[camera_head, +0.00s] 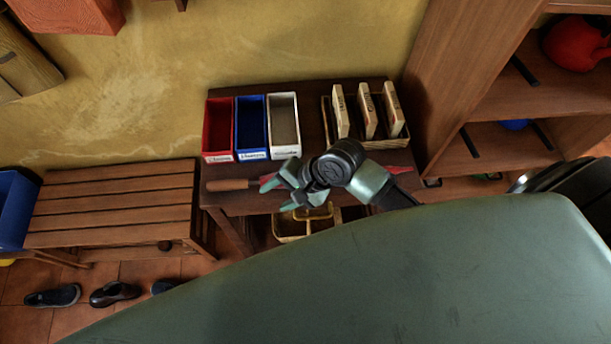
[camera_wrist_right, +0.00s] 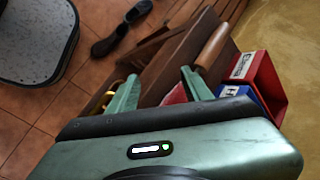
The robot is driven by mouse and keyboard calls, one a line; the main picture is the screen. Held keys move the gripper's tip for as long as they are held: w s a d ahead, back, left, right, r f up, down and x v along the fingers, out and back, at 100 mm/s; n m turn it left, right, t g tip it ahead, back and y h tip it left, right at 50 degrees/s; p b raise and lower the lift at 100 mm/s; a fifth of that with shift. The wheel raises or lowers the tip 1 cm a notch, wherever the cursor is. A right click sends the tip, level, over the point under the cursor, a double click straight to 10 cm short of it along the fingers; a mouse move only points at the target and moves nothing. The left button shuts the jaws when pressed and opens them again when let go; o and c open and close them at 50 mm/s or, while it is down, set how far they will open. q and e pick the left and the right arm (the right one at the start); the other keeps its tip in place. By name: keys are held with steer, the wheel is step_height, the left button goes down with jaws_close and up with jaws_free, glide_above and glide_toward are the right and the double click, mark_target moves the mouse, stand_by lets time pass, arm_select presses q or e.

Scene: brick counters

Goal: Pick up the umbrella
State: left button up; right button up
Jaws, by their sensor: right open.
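The umbrella lies along the front edge of the small dark wooden table (camera_head: 310,100). Its brown handle (camera_head: 228,184) points left and its red canopy (camera_head: 268,179) runs right, partly hidden behind my right gripper (camera_head: 275,196) and arm. In the right wrist view the handle (camera_wrist_right: 213,46) and a bit of red canopy (camera_wrist_right: 174,96) show near one finger. My right gripper also shows in that view (camera_wrist_right: 160,90), with its two fingers apart and nothing held between them. I cannot tell whether a finger touches the umbrella. My left gripper is not in view.
Red (camera_head: 219,128), blue (camera_head: 251,126) and white (camera_head: 284,120) bins stand behind the umbrella. A wooden rack (camera_head: 385,144) with upright boxes is at the back right. A yellow-handled caddy (camera_head: 290,227) sits below. A slatted bench (camera_head: 112,205) is left, a shelf unit (camera_head: 450,75) right.

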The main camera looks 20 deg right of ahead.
mark_target(243, 181)
steer(key=w+r+m, duration=0.1)
steer(key=m, duration=0.2)
steer(key=w+r+m+y, duration=0.1)
steer(key=w+m, duration=0.1)
steer(key=m, duration=0.1)
steer(key=w+a+m+y, duration=0.1)
steer(key=w+m, duration=0.1)
steer(key=shift+w+a+r+m+g, duration=0.1)
steer(key=shift+r+m+g, duration=0.2)
steer(key=shift+r+m, duration=0.1)
steer(key=shift+w+r+m, duration=0.25)
steer(key=shift+w+m, duration=0.25)
steer(key=shift+m, duration=0.5)
steer(key=x, duration=0.5)
steer(key=p+x, duration=0.1)
steer(key=x, duration=0.1)
steer(key=shift+a, duration=0.55)
steer(key=shift+r, duration=0.1)
jaws_close()
